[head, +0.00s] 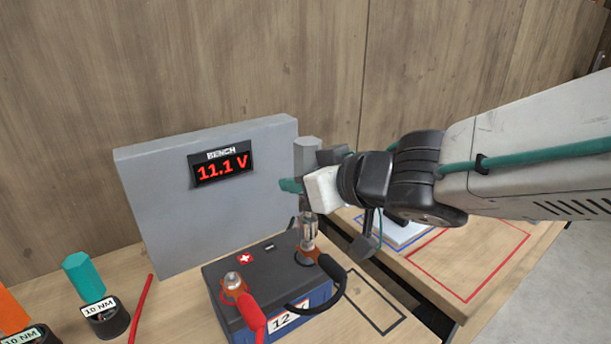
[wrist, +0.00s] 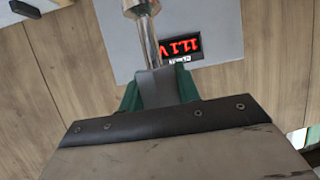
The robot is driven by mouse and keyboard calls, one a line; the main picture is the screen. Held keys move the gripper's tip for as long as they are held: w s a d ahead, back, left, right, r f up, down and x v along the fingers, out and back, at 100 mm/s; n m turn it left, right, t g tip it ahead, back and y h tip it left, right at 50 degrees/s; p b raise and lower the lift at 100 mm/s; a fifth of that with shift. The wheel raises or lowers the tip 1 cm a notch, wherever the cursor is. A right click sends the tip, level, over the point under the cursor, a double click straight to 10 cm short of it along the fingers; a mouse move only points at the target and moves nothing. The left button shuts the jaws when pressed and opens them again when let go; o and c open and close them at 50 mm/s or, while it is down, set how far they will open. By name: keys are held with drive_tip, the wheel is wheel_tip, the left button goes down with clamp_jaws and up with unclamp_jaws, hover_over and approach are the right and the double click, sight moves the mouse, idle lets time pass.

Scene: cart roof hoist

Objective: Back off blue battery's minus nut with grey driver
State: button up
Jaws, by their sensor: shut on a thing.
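The blue battery (head: 315,305) stands on the bench with a dark top, a "12 V" label and plus and minus marks. My gripper (head: 300,186) is shut on the grey driver (head: 307,153) and holds it upright over the minus post (head: 306,256). The driver's metal socket (head: 309,228) reaches down to that post and appears to be on it; the minus nut is hidden. A black cable clamp (head: 333,272) is at the minus post. The plus post (head: 233,282) has a red clamp. The wrist view shows the driver's shaft (wrist: 150,40) between my teal fingers.
A grey panel (head: 160,200) with a display (head: 221,167) reading 11.1 V stands behind the battery. A teal driver (head: 83,275) and an orange driver (head: 12,312) stand in holders at left, near a red rod (head: 141,308). A black outline (head: 385,300) lies right of the battery.

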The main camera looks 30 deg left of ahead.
drive_tip(key=shift+f, duration=0.1)
idle(0.5)
drive_tip(key=shift+f, duration=1.2)
